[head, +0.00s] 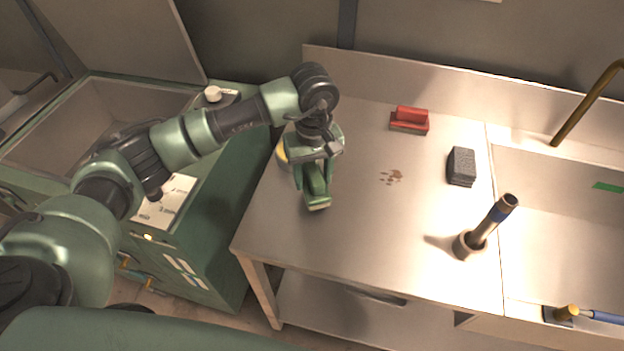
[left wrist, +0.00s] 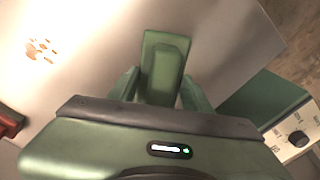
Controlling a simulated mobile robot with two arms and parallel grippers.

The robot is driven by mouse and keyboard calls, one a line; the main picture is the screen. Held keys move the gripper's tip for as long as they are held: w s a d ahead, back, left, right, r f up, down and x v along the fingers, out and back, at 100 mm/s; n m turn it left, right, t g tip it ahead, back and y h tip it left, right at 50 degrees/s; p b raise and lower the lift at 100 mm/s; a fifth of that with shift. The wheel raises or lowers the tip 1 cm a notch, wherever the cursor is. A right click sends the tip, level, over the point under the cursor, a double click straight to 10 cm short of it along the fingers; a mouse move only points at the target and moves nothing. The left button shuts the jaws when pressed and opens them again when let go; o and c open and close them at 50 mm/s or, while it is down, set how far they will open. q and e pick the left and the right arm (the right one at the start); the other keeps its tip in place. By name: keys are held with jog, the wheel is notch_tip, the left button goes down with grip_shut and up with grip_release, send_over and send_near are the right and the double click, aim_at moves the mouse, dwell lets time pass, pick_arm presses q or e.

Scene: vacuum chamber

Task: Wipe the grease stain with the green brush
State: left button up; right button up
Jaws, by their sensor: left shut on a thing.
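The grease stain (head: 391,177) is a cluster of brown spots on the steel table top (head: 350,220). It also shows in the left wrist view (left wrist: 41,50) at the upper left. My left gripper (head: 312,180) is shut on the green brush (head: 317,200), over the left part of the table and left of the stain. In the left wrist view the brush (left wrist: 163,65) sits between the two fingers (left wrist: 160,90). I cannot tell whether the brush touches the table. My right gripper is not in view.
A red brush (head: 410,119) lies at the back of the table. A dark grey block (head: 461,166) lies right of the stain. A dark cylinder with a blue band (head: 490,228) stands in a holder near the front right. A sink (head: 560,200) is at right, a green machine (head: 200,235) at left.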

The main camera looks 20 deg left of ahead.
aim_at(312, 169)
pick_arm(q)
jog(key=shift+r, duration=0.6)
jog(key=shift+a+r+p, duration=0.2)
jog(key=shift+r+p, duration=0.4)
jog(key=shift+r, duration=0.5)
jog(key=shift+d+r, duration=0.1)
jog(key=shift+r, duration=0.35)
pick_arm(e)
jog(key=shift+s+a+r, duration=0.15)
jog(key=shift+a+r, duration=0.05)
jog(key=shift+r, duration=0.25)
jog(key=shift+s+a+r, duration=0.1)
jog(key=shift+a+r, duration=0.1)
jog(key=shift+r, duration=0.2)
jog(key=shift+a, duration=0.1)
